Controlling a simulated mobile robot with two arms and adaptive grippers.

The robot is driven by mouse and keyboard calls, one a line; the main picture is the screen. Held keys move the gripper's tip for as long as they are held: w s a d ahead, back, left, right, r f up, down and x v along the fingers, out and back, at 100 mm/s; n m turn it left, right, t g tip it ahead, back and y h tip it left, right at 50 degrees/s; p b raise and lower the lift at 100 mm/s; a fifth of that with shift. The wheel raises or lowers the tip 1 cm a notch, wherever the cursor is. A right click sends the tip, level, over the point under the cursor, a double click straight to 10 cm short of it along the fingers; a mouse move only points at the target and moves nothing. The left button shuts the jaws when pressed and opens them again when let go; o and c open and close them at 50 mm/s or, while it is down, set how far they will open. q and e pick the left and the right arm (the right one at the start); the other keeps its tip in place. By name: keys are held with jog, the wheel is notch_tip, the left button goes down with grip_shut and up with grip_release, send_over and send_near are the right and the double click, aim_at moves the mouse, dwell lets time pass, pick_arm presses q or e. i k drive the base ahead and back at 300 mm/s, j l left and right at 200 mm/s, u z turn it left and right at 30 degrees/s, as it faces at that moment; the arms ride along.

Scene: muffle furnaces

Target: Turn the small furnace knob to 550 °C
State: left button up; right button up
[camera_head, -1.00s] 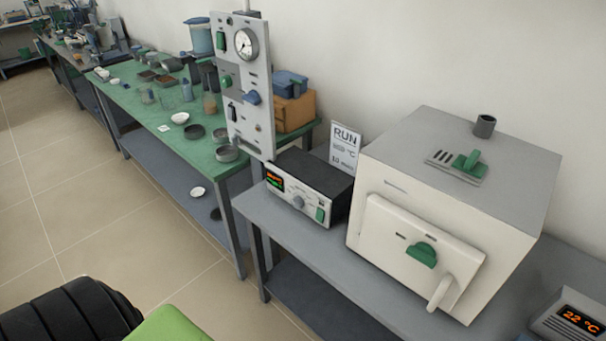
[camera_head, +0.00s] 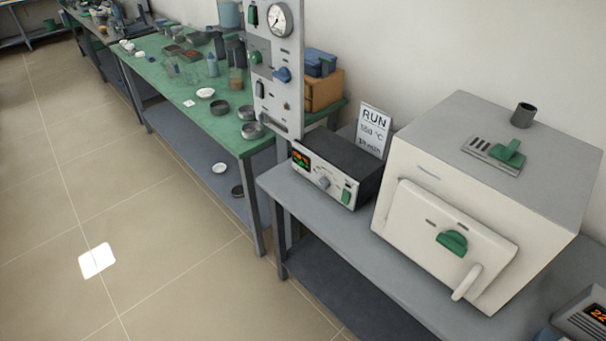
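A small controller box (camera_head: 338,167) with a black top stands on the grey bench, left of the white furnace. Its front has a lit orange and green display (camera_head: 300,158), a round grey knob (camera_head: 323,183) and a green switch (camera_head: 346,196). The knob's pointer is too small to read. The white muffle furnace (camera_head: 455,215) has a closed door with a green knob (camera_head: 452,242) and a pale handle. A sign (camera_head: 374,130) behind the controller reads RUN, 550 °C and a time in minutes. Neither gripper is in view.
An upright grey panel (camera_head: 277,75) with a gauge and knobs stands left of the controller. A green-topped table (camera_head: 190,105) holds dishes and jars. Another display unit (camera_head: 585,318) is at the lower right. The tiled floor (camera_head: 170,230) in front is open, with a white square on it.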

aim_at(323, 183)
jog(key=z, duration=0.3)
jog(key=i+j+z, duration=0.15)
jog(key=j+z, duration=0.8)
jog(key=j, duration=0.25)
